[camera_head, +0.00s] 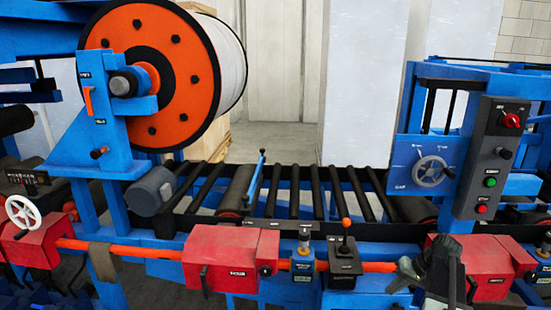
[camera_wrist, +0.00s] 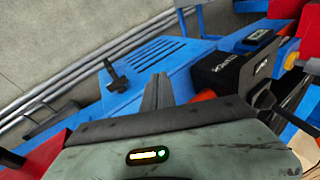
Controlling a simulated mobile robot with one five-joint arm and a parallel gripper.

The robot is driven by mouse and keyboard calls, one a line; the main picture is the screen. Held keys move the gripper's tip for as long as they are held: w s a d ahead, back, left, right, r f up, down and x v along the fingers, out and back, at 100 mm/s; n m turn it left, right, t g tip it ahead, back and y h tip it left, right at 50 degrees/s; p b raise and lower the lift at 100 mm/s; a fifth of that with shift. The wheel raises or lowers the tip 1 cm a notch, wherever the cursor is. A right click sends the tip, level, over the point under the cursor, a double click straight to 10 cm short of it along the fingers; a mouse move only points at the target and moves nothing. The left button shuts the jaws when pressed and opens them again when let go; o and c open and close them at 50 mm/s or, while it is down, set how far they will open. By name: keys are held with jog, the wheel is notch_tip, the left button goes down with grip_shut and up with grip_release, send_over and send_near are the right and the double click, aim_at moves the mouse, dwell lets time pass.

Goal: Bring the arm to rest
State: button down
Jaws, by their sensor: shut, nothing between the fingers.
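My gripper (camera_wrist: 158,92) shows in the wrist view as a dark, narrow pair of fingers. They are shut together with nothing between them, beyond the grey-green housing with a small lit indicator. In the head view, dark grey parts of my arm (camera_head: 436,268) show low at the right, in front of the red box (camera_head: 478,262) on the machine's front rail. The fingertips are hard to make out there. In the wrist view the fingers point towards a blue machine panel (camera_wrist: 150,62) with slots and a black handle; whether they touch it I cannot tell.
A roller conveyor (camera_head: 318,190) crosses the middle. A large orange-faced reel (camera_head: 190,88) stands at left. A control box (camera_head: 487,160) with a red knob and buttons stands at right. A joystick box (camera_head: 344,258) sits on the front rail. A black box (camera_wrist: 235,70) is near my fingers.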

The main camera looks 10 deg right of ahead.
jog(key=s+a+r+n+g+h+p, duration=0.1)
jog(key=a+r+n+h+p, duration=0.1)
jog(key=a, duration=1.5)
jog(key=s+a+r+n+g+h+p, duration=0.2)
jog(key=a+p, duration=0.1)
jog(key=a, duration=1.3)
jog(key=shift+a+n, duration=0.4)
jog(key=shift+d, duration=0.1)
